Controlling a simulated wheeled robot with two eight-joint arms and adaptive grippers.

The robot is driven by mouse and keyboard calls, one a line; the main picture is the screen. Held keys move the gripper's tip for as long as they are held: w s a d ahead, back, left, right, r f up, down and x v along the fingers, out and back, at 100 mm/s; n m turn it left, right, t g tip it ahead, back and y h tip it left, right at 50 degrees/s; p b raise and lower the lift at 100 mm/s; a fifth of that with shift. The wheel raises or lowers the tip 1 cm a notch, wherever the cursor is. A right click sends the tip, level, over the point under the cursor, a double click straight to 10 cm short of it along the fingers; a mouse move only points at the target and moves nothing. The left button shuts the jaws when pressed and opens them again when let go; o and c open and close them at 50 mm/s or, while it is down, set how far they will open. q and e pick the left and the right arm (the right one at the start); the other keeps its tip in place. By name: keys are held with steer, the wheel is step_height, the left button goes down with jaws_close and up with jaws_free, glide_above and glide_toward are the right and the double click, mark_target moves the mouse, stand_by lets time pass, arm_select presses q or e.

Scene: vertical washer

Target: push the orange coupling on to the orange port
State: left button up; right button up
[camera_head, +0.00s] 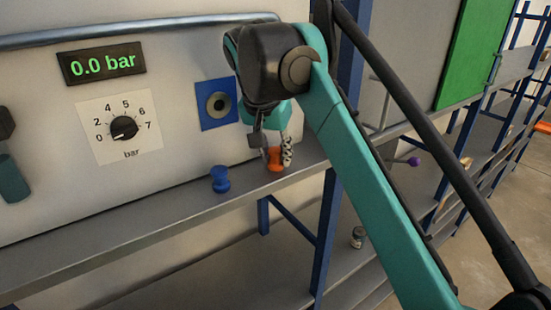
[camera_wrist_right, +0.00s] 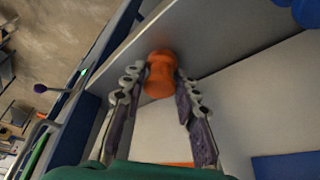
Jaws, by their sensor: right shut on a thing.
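The orange coupling (camera_head: 274,158) is a small spool-shaped piece. My right gripper (camera_head: 273,154) is shut on it, pointing down, just above or on the grey shelf; I cannot tell if the coupling touches it. In the right wrist view the coupling (camera_wrist_right: 160,75) sits between the fingertips of the right gripper (camera_wrist_right: 160,88). The orange port is not clear in the head view, where my right arm covers part of the panel. An orange patch (camera_wrist_right: 178,164) shows at the bottom of the right wrist view, mostly covered. My left gripper is not in view.
A blue coupling (camera_head: 220,179) stands on the shelf (camera_head: 130,220) to the left. A blue port plate (camera_head: 217,104) with a round socket is on the panel. A dial (camera_head: 123,128) and a 0.0 bar display (camera_head: 101,64) are further left. The shelf left of the blue coupling is clear.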

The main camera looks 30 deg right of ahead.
mark_target(279, 149)
steer(key=shift+r, duration=0.45)
steer(key=r, duration=0.3)
steer(key=shift+s+d+r, duration=0.15)
steer(key=shift+d+r, duration=0.25)
steer(key=s+d+r+p, duration=0.1)
steer(key=s+d+r, duration=0.4)
steer(key=d, duration=0.4)
steer(key=shift+d+r+p, duration=0.35)
steer(key=shift+r, duration=0.3)
